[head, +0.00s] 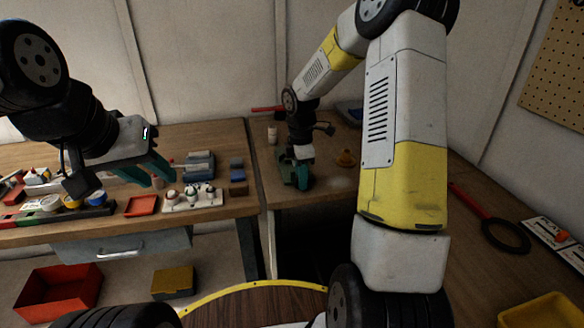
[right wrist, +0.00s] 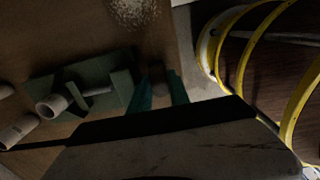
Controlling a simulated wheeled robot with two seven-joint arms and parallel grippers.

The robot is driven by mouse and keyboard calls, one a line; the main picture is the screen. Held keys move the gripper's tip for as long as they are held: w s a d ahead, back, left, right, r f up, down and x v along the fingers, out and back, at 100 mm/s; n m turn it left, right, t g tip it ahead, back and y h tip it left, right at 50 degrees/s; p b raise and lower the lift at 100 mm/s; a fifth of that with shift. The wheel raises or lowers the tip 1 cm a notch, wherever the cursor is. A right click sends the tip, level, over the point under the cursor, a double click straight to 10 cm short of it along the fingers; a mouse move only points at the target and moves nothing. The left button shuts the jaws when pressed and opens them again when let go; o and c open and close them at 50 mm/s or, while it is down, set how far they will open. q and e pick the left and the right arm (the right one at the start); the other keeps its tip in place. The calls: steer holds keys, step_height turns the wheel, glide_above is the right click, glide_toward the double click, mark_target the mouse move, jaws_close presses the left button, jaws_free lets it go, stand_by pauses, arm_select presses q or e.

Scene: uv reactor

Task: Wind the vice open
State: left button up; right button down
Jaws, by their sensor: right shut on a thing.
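The green vice (right wrist: 95,82) lies on the wooden bench in the right wrist view, with a grey rod running between its green blocks. My right gripper (right wrist: 159,84) is beside the vice's end, its teal fingers on either side of a small brownish piece, apparently the vice handle (right wrist: 157,73). The gripper is shut on it; the dark view hides the exact contact. In the head view my right gripper (head: 298,178) points down at the bench, and its fingers blend with the green vice there. My left gripper (head: 158,177) is open and empty, above the left bench.
Pale cylinders (right wrist: 50,106) lie beside the vice. A white rack with several small bottles (head: 192,198), blue blocks (head: 199,163) and a red tray (head: 141,206) stand on the left bench. A red bin (head: 58,290) stands low at left.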

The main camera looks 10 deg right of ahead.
steer(key=h, duration=0.2)
steer(key=a+h, duration=0.1)
steer(key=h, duration=0.2)
steer(key=shift+f, duration=0.2)
steer(key=h, duration=0.6)
steer(key=shift+a+f, duration=0.2)
steer(key=shift+f, duration=0.15)
steer(key=shift+h, duration=0.3)
steer(key=c, duration=1.5)
jaws_free()
steer(key=shift+a, duration=0.1)
steer(key=v, duration=0.7)
steer(key=shift+s+a+r, duration=0.15)
steer(key=shift+a+r, duration=0.05)
steer(key=shift+a, duration=0.05)
